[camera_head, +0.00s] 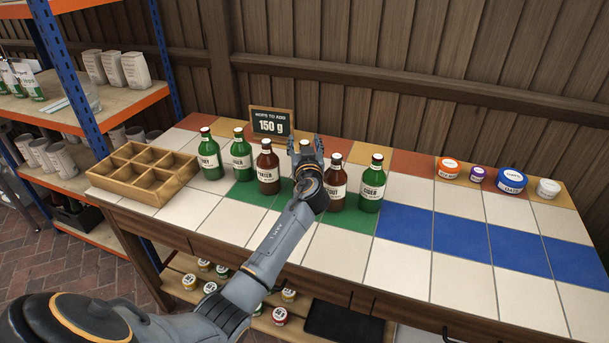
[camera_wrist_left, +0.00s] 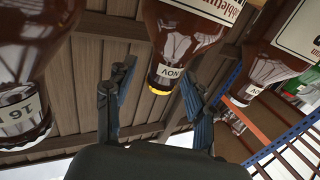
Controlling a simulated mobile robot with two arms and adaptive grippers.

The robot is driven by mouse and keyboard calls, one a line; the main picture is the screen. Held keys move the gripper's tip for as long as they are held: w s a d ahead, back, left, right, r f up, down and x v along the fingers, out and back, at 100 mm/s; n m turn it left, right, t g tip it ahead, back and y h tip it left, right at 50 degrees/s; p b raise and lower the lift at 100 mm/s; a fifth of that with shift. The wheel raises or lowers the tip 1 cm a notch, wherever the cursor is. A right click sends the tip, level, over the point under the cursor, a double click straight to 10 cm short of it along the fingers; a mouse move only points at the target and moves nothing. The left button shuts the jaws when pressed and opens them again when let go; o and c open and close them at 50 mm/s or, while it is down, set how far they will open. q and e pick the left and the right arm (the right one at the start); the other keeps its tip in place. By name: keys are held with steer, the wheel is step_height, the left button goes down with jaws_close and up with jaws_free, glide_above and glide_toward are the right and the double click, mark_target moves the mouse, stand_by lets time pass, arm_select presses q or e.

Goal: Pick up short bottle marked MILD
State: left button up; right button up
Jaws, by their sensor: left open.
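Several bottles stand in a row on the tiled counter (camera_head: 207,226). A brown bottle (camera_head: 337,189) stands just right of my left gripper (camera_head: 306,150), its label partly legible. Another brown bottle (camera_head: 268,170), marked PORTER, stands to the left. Another bottle is mostly hidden behind the gripper. I cannot read MILD on any label. In the left wrist view, the picture is upside down, and a brown bottle (camera_wrist_left: 169,55) with a NOV neck tag and yellow cap shows beyond the open fingers. My left gripper is open and empty. My right gripper is not in view.
Green bottles (camera_head: 372,186) stand among the row. A wooden compartment box (camera_head: 111,187) sits at left, a 150 g sign (camera_head: 271,122) behind the bottles. Several lidded tubs (camera_head: 512,182) stand at right. The front and right tiles are clear. Shelving (camera_head: 105,115) stands left.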

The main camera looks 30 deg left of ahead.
arm_select(q)
jaws_close()
steer(key=shift+r, duration=0.15)
stand_by(0.4)
